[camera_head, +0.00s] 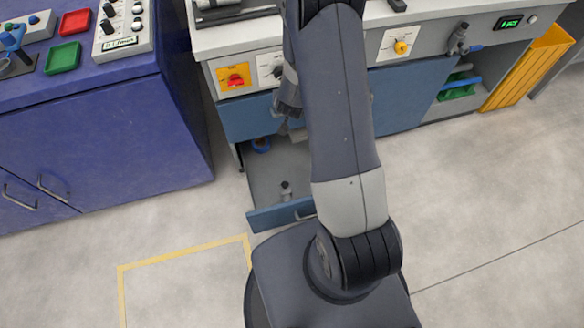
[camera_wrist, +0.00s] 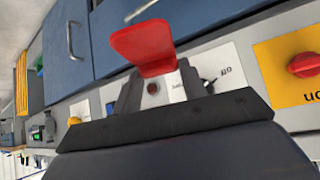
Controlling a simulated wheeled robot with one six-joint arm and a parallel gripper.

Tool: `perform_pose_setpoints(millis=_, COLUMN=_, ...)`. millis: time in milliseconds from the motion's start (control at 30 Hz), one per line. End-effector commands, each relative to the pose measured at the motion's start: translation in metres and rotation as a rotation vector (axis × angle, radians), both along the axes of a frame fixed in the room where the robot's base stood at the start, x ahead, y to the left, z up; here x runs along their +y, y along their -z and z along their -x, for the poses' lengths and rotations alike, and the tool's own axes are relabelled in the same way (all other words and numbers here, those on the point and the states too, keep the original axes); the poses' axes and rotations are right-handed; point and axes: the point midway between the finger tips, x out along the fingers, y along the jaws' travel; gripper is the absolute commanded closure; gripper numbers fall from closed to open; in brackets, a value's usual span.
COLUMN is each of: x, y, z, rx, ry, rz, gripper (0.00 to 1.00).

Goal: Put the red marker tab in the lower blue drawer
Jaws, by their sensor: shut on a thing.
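The red marker tab (camera_wrist: 143,45) shows large in the wrist view, standing up from between my gripper's fingers. My gripper (camera_wrist: 153,84) is shut on its base. In the head view my gripper is mostly hidden by my arm, in front of the workbench, and I cannot make out the tab there. The lower blue drawer (camera_head: 268,217) is pulled out below the bench, its grey inside open from above. Part of it is hidden behind my arm.
A blue cabinet (camera_head: 100,130) stands left, with red (camera_head: 75,21) and green (camera_head: 62,57) trays on top. A red knob on a yellow plate (camera_head: 235,78) is on the bench front.

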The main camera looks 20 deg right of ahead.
Motion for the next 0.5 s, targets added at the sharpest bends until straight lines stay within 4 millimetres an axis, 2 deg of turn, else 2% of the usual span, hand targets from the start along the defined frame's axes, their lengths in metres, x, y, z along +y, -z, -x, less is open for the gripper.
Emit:
perform_pose_setpoints(millis=33, x=-0.006, y=0.028, z=-0.002, rx=0.003, ry=0.029, rz=0.0, gripper=0.81)
perform_pose_setpoints(millis=500, x=-0.067, y=0.181, z=-0.008, rx=0.003, ry=0.323, rz=0.0, gripper=0.81)
